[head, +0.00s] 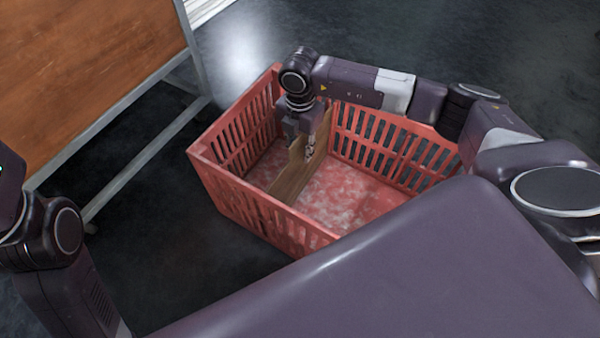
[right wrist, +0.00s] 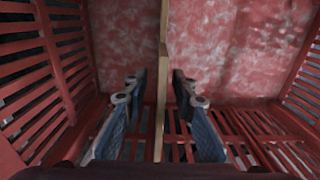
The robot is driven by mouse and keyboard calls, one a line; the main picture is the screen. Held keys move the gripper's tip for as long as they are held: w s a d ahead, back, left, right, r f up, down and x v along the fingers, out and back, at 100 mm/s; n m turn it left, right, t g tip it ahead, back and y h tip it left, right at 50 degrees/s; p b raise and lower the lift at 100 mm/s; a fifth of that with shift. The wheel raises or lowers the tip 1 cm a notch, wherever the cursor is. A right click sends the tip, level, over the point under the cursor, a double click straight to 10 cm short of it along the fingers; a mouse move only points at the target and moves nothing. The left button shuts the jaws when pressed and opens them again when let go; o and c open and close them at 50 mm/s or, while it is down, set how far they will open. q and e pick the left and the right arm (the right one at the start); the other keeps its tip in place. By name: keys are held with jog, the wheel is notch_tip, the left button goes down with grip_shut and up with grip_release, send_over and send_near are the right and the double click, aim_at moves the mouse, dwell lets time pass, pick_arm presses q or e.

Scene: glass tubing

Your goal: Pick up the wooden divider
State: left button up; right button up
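The wooden divider (head: 290,182) is a thin upright board inside the red crate (head: 222,182), running across its floor. In the right wrist view the divider (right wrist: 162,65) is seen edge-on as a narrow strip. My right gripper (head: 302,148) reaches down into the crate at the divider. In the right wrist view my right gripper (right wrist: 160,88) is open, one finger on each side of the board, with a small gap visible on both sides. My left gripper is not in view; only part of my left arm shows at the left edge of the head view.
The crate's slatted walls (right wrist: 58,60) stand close around my right gripper. A wooden panel (head: 90,70) on a grey metal frame (head: 150,145) stands to the left of the crate. The dark floor (head: 160,250) between them is clear.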

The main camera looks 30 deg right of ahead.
grip_shut()
jog(key=shift+r, duration=0.1)
dwell(0.6)
